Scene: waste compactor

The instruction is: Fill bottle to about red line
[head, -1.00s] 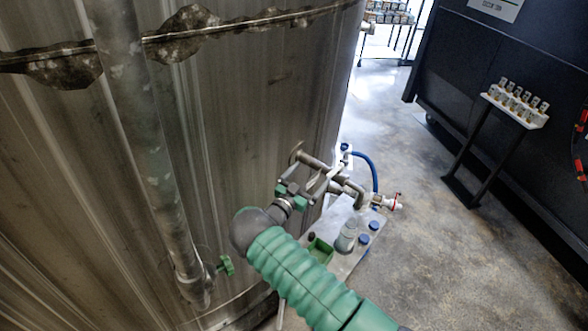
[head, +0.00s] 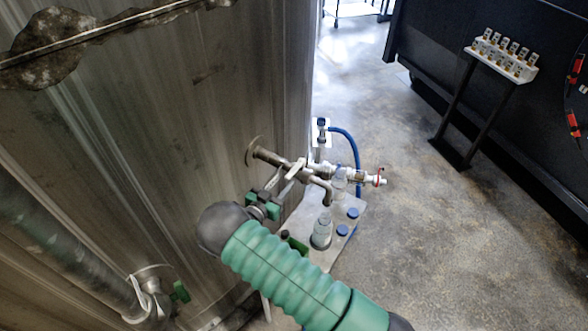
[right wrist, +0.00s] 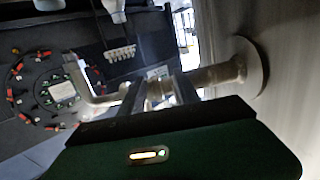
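A clear bottle (head: 321,230) stands upright on a small metal shelf (head: 318,262), near and below the bent spout (head: 328,192) of a pipe from the tank wall. No red line or liquid level can be made out on it. My right gripper (head: 290,175), on the green-sleeved arm, is at the pipe's valve, left of the spout. In the right wrist view its fingers (right wrist: 158,95) are apart, with part of the pipe fitting (right wrist: 155,92) showing between them. I cannot tell whether they touch it. My left gripper is not in view.
Blue caps (head: 352,213) lie on the shelf right of the bottle. A blue hose (head: 354,150) and a red-handled valve (head: 379,179) are behind. The large metal tank (head: 150,130) fills the left. A stand with small vials (head: 503,58) is at upper right. The floor at right is clear.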

